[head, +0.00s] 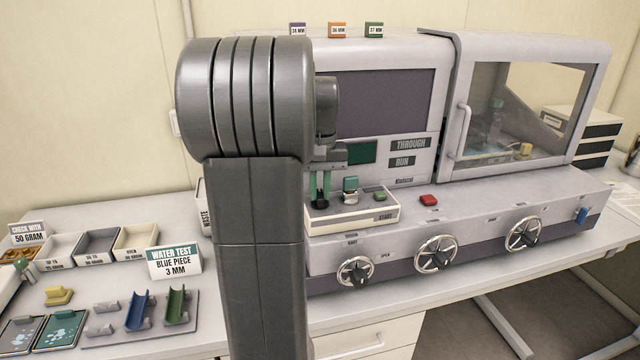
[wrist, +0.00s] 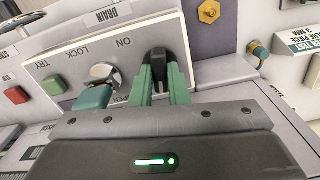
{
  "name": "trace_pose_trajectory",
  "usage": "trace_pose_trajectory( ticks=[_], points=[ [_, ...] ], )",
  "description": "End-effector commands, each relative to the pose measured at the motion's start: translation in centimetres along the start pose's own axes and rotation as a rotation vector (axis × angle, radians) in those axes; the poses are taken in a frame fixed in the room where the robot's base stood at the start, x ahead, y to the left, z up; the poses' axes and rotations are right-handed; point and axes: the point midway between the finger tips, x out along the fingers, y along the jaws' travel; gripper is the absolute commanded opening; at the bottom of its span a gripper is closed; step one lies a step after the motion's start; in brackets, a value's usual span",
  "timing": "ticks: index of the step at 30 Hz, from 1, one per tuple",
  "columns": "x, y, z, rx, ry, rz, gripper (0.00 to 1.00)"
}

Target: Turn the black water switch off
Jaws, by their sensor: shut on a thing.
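The black water switch (wrist: 158,62) stands on a white panel marked ON in the wrist view. My gripper (wrist: 160,78) has its two green fingers on either side of the switch, shut on it. In the head view, the green fingers of my gripper (head: 320,188) point down at the left end of the white control box. The lower part of the black switch (head: 320,200) shows between and below them. My dark gripper body hides the bottom of the wrist view.
A silver knob with a teal handle (wrist: 92,97) stands close beside the switch. A green button (wrist: 54,86) and a red button (wrist: 17,95) lie beyond it. My arm covers part of the bench in the head view. The "WATER TEST" sign (head: 174,261) stands at left.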

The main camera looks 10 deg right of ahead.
Motion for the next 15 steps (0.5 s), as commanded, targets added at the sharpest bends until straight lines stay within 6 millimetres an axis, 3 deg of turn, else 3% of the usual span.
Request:
trace_pose_trajectory(
  ticks=[15],
  points=[
    [-0.19,0.01,-0.09,-0.182,0.005,0.001,0.0]
  ],
)
